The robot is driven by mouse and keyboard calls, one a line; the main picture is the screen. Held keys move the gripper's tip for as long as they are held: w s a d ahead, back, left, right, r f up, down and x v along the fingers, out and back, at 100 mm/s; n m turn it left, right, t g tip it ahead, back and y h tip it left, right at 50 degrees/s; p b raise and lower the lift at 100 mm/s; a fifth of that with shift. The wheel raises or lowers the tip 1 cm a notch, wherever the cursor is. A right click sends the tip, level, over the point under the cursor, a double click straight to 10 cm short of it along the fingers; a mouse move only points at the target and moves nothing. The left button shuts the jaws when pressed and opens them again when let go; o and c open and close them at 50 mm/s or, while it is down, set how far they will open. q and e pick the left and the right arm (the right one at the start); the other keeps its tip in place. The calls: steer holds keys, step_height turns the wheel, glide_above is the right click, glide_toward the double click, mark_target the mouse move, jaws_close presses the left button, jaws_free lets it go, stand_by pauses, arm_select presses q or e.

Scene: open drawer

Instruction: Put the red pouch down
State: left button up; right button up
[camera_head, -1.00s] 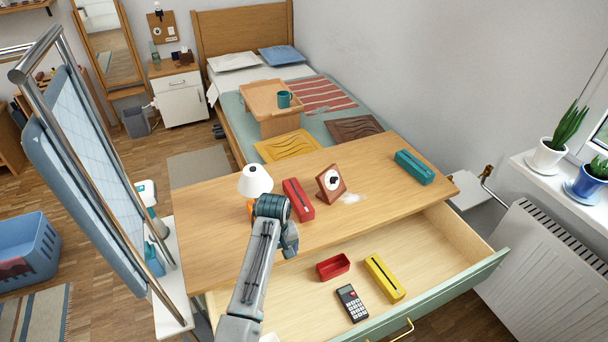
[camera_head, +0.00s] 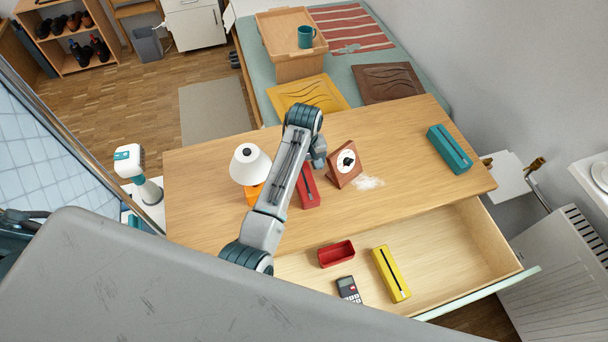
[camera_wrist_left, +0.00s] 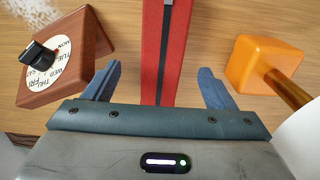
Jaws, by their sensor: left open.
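The red pouch (camera_head: 308,190) lies on the desk top, between the lamp and the brown day clock. My left gripper (camera_head: 318,152) is over its far end in the head view and partly hides it. In the left wrist view the red pouch (camera_wrist_left: 172,50), with its dark zip line, runs between the two blue fingers of my left gripper (camera_wrist_left: 158,85). The fingers are open, one on each side, with gaps to the pouch. The pouch rests on the wood, not held. My right gripper is not in view.
The white lamp (camera_head: 250,165) with its orange base and the brown day clock (camera_head: 344,165) stand close on either side. A teal pouch (camera_head: 449,150) lies at the desk's right. The open drawer (camera_head: 440,240) holds a red tray (camera_head: 336,254), yellow pouch (camera_head: 391,273) and calculator (camera_head: 349,290).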

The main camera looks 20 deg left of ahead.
mark_target(303, 179)
arm_select(q)
steer(key=shift+f, duration=0.6)
steer(key=f+p, duration=0.2)
steer(key=f, duration=0.1)
steer(key=shift+a+f, duration=0.2)
steer(key=shift+f, duration=0.65)
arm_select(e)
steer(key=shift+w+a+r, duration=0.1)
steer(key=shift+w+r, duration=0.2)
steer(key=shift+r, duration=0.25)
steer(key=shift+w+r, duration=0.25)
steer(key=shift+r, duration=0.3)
arm_select(q)
steer(key=shift+c, duration=1.1)
steer(key=c, duration=1)
